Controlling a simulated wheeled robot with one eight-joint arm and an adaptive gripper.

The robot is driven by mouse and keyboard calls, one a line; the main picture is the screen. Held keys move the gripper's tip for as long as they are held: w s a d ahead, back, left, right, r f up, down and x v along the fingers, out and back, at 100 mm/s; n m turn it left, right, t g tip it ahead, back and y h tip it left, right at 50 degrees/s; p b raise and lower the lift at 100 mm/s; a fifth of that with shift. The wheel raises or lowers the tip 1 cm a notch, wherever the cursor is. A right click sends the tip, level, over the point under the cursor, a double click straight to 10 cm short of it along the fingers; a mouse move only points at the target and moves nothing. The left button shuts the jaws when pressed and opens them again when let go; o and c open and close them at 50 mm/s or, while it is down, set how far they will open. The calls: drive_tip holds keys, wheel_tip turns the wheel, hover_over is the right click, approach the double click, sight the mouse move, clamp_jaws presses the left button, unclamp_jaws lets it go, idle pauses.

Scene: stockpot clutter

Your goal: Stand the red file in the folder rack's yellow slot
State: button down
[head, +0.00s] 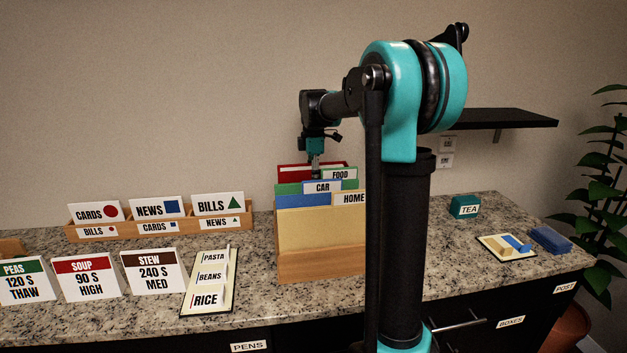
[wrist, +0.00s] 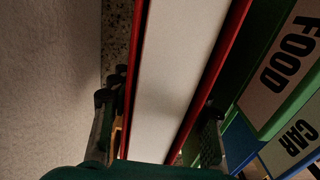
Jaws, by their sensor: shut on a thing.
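The red file (head: 292,173) stands at the back of the folder rack (head: 322,268) in the head view, its top edge showing above a green divider (head: 290,189). In front of the green come a blue divider (head: 300,200) labelled CAR and a yellow one (head: 318,232) labelled HOME; the green one is labelled FOOD. My gripper (head: 315,165) points down at the red file's top. In the wrist view my gripper (wrist: 158,135) is shut on the red file (wrist: 238,18), one finger on each side of its pale top. The file's lower part is hidden, so I cannot tell whether it touches the rack.
A letter tray (head: 155,231) with several cards stands left of the rack. A teal TEA box (head: 464,207) is at the right. A dark shelf (head: 500,119) sticks out from the wall.

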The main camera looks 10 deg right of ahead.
drive_tip(key=c, duration=0.7)
unclamp_jaws()
drive_tip(key=shift+r, duration=0.1)
drive_tip(key=shift+r, duration=3.45)
